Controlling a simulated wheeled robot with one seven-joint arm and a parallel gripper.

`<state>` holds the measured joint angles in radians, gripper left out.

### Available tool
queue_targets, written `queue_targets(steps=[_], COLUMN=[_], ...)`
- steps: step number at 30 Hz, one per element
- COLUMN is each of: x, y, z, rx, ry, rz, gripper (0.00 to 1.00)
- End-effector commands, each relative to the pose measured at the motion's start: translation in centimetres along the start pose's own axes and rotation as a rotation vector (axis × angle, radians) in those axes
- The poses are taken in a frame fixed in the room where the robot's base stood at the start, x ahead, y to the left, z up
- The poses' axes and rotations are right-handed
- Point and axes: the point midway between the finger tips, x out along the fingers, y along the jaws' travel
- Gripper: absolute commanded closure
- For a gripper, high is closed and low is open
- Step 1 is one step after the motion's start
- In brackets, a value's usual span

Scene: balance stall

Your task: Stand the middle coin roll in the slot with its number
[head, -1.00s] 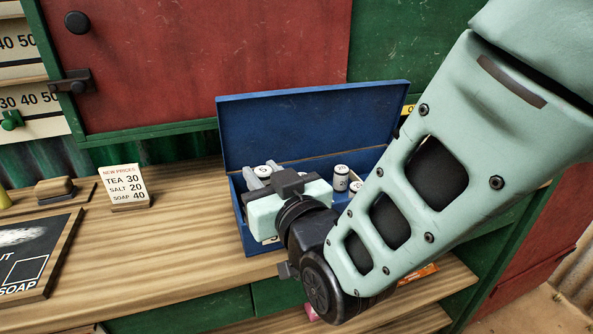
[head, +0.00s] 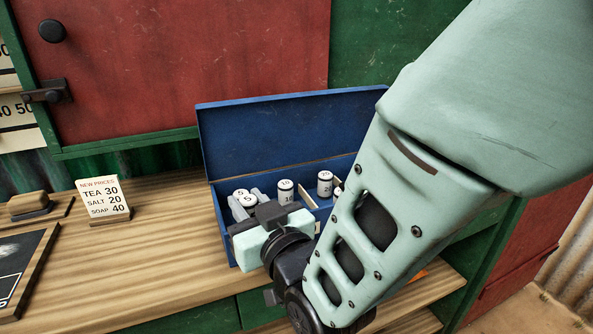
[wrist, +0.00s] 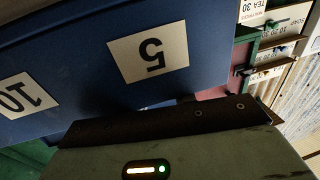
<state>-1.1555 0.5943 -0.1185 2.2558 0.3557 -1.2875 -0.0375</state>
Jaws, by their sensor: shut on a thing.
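The open blue cash box (head: 222,215) stands on the counter. My gripper (head: 248,202) reaches over its left part, shut on a white coin roll (head: 248,201) whose top appears to read 5. Another roll marked 5 (head: 240,193) stands just behind it. A roll marked 10 (head: 286,186) stands upright to the right, and a roll that seems to read 20 (head: 325,178) stands further right. The wrist view shows the box's front with a 5 label (wrist: 149,54) and a 10 label (wrist: 17,95), upside down. The held roll's lower end is hidden.
The raised box lid (head: 290,130) stands behind. My arm hides the box's right end. The counter between card and box is clear.

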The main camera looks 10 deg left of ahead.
Motion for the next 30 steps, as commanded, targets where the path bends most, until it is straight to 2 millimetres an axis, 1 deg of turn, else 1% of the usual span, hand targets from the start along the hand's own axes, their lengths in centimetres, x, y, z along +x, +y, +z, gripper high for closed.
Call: queue_targets(steps=[1,4,5,6,7,15,17,22,23,27,30], x=[-0.2,-0.2,-0.3,-0.3,-0.3,-0.3,-0.3,-0.5,-1.3,-4.4,-6.3], y=[0.0,0.0,0.0,0.0,0.0,0.2,0.2,0.3,0.2,0.1,0.1], z=[1.1,1.2,1.4,1.4,1.5,1.5,1.3,-0.2,0.4,0.2,0.0], rx=[-0.002,-0.003,-0.003,-0.003,-0.003,-0.003,-0.003,-0.002,-0.002,-0.002,-0.002], ry=[-0.021,-0.027,-0.03,-0.031,-0.032,-0.033,-0.033,-0.033,-0.034,-0.027,-0.024], rz=[-0.001,-0.001,-0.001,-0.001,-0.002,0.003,0.004,0.005,0.005,0.001,0.0], gripper=[1.0,1.0,0.65,0.55,0.52,0.52,0.52,0.52,0.52,0.52,0.52])
